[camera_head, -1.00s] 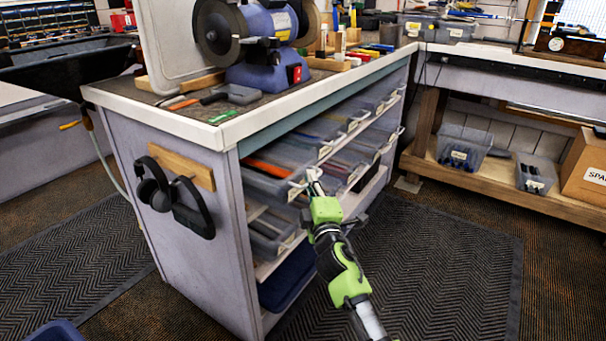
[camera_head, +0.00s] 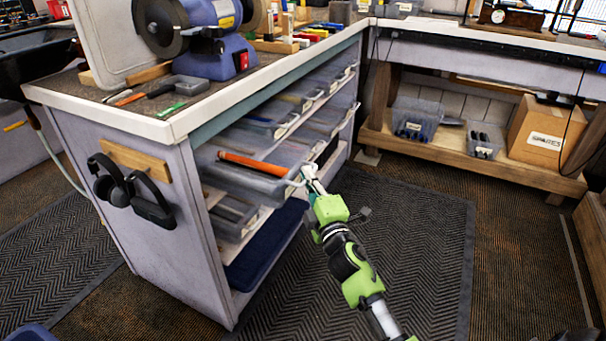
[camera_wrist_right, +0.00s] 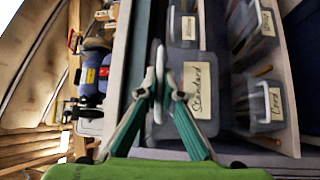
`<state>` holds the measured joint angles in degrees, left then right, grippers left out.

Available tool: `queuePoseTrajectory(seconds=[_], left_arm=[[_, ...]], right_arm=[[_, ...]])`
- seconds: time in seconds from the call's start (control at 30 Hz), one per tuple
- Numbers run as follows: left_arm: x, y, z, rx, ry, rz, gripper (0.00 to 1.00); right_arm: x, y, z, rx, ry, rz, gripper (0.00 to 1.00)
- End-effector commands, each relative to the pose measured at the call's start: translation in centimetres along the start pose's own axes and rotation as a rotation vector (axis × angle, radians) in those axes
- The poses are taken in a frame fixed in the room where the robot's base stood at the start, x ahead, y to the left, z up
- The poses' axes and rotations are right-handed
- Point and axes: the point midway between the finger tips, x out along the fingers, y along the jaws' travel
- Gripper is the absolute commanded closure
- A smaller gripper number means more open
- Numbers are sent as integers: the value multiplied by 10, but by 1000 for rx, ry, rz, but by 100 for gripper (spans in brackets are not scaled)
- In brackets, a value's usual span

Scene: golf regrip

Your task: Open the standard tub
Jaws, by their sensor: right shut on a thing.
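The standard tub (camera_head: 262,186) is a clear grey plastic tub on the upper shelf of the bench. It sticks out from the shelf front, with a long orange thing (camera_head: 250,164) inside. My right gripper (camera_head: 308,172) is at its front and shut on its handle. In the right wrist view, the tub's label (camera_wrist_right: 198,90) reads "Standard", and the fingers of my right gripper (camera_wrist_right: 158,58) are closed together beside it. The fingers hide part of the tub front. My left gripper is not in view.
Other clear tubs (camera_head: 230,215) sit on the shelf below and along the upper shelf. A bench grinder (camera_head: 222,50) stands on the worktop (camera_head: 100,110). Black ear defenders (camera_head: 128,192) hang on the bench end. The dark floor mat (camera_head: 410,235) in front is clear.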

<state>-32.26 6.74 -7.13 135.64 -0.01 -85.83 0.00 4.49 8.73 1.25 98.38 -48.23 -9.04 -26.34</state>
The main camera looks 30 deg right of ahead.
Motion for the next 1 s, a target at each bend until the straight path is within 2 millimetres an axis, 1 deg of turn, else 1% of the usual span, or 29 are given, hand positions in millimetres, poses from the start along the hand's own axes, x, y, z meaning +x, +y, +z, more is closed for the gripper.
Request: queuePoseTrajectory(seconds=[0.27,0.3,0.33,0.7,0.77,0.87,1.0], left_arm=[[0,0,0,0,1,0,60],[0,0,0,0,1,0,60],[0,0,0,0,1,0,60],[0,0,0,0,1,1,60],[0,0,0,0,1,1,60],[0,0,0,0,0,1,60],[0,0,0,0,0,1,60]], right_arm=[[0,-2,-1,1,1,-3,100],[0,-2,-1,1,1,-3,83],[0,-2,-1,1,1,-3,76],[-2,-1,0,1,0,-1,76],[-6,-1,0,1,0,-2,76],[-20,-2,0,2,0,-3,76],[-50,-2,0,1,0,-4,76]])
